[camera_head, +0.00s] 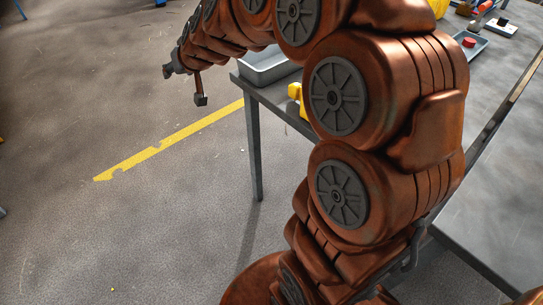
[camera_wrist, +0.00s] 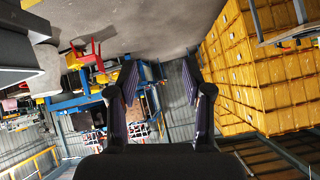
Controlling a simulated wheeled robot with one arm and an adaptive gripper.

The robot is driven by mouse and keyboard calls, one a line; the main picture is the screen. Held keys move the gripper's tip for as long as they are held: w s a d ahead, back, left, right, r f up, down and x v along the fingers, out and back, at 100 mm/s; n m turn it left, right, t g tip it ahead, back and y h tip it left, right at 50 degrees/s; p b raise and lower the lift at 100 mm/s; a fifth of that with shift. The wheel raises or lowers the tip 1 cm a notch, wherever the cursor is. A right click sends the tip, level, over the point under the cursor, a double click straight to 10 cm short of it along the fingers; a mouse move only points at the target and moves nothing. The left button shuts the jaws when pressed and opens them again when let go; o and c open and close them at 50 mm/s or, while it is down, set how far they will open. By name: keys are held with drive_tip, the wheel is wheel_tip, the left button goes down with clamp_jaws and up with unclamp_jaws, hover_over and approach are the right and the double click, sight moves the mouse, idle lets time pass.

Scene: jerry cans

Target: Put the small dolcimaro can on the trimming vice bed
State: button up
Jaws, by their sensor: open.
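My gripper (camera_wrist: 160,84) is open and empty in the wrist view, with its two dark fingers spread apart. In the head view my arm reaches to the upper left, and its end hangs over the floor beyond the left edge of the table. I cannot make out the small dolcimaro can or the trimming vice bed for certain in either view. A yellow object (camera_head: 295,91) stands near the table's left edge, partly hidden behind my arm. Another yellow object (camera_head: 438,8) is cut off by the top edge.
A grey table (camera_head: 257,94) bears a grey tray (camera_head: 268,72) at its left corner. A red item (camera_head: 469,42) sits at the upper right. The floor on the left is clear, with a yellow line (camera_head: 160,147). Yellow crates (camera_wrist: 262,85) and a red chair (camera_wrist: 88,58) show in the wrist view.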

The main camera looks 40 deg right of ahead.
drive_tip(key=s+a+f+n+g, duration=0.1)
drive_tip(key=s+a+f+g, duration=0.2)
drive_tip(key=s, duration=0.6)
drive_tip(key=s+a+f+n+g+y, duration=0.1)
drive_tip(key=s+a+f+g, duration=0.15)
drive_tip(key=s, duration=0.75)
drive_tip(key=s+a+f+g, duration=0.3)
drive_tip(key=s+f+g, duration=0.1)
drive_tip(key=s, duration=0.5)
drive_tip(key=s+d+g+h, duration=0.1)
drive_tip(key=s+d+g, duration=0.2)
drive_tip(key=s, duration=1.1)
drive_tip(key=shift+s+d+f+g+h, duration=0.35)
drive_tip(key=shift+d+f+h, duration=0.05)
drive_tip(key=shift+d+f, duration=0.05)
wheel_tip(320, 180, up, 16)
drive_tip(key=w+t+p, duration=0.1)
drive_tip(key=p, duration=1.3)
drive_tip(key=shift+p, duration=0.35)
drive_tip(key=shift+w, duration=0.1)
drive_tip(key=shift+c, duration=0.8)
drive_tip(key=shift+d, duration=0.1)
